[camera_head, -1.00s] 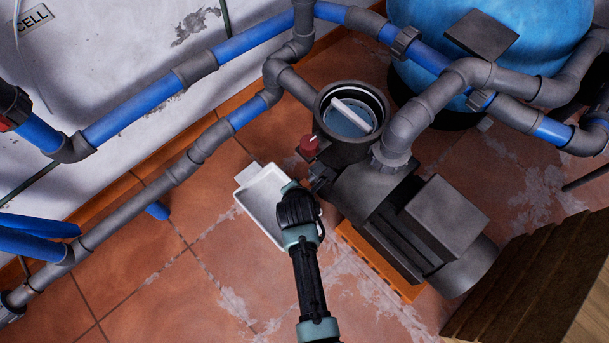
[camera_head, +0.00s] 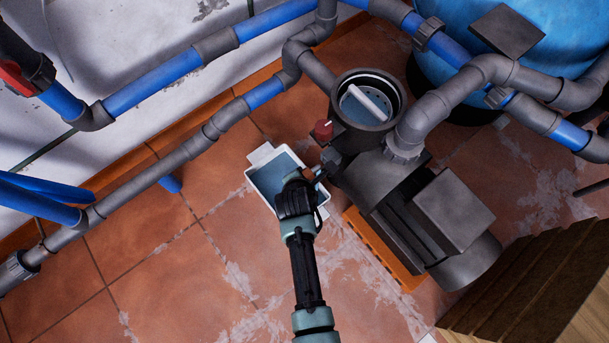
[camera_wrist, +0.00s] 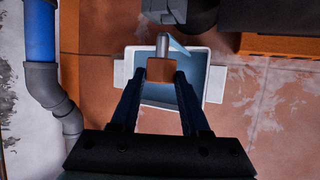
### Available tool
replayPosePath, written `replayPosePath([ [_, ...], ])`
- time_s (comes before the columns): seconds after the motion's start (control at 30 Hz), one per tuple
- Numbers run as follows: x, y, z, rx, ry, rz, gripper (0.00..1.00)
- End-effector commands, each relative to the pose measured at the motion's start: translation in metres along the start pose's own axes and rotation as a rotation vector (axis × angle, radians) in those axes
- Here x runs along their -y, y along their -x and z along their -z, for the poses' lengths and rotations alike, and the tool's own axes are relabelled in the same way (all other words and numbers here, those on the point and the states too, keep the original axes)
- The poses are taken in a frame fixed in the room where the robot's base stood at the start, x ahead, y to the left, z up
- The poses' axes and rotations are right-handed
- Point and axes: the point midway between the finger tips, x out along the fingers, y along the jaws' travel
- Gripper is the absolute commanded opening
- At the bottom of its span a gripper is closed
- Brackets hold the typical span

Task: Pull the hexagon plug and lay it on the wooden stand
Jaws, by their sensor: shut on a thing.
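The plug (camera_wrist: 160,69) has a copper-brown head and a grey shank pointing up the picture, toward the pump. My gripper (camera_wrist: 161,80) is shut on the head, with one finger on each side. In the head view my gripper (camera_head: 308,182) is over the white tray (camera_head: 262,155), just left of the pump's drain end (camera_head: 333,160). A pale blue stream (camera_wrist: 181,47) runs beside the shank, and bluish water lies in the tray. The shank appears clear of the port, though the gap is hard to judge. A brown slatted wooden piece, possibly the stand (camera_head: 525,285), is at lower right.
A red knob (camera_head: 323,129) sits close by. Blue and grey pipes (camera_head: 170,160) run along the wall. The tiled floor at lower left is clear.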

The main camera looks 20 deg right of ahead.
Motion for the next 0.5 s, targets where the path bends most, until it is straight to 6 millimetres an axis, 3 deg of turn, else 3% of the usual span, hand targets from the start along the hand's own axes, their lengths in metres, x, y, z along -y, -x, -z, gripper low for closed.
replayPosePath([
  [0.5, -0.001, 0.015, 0.032, -0.001, 0.001, -0.001, 0.0],
])
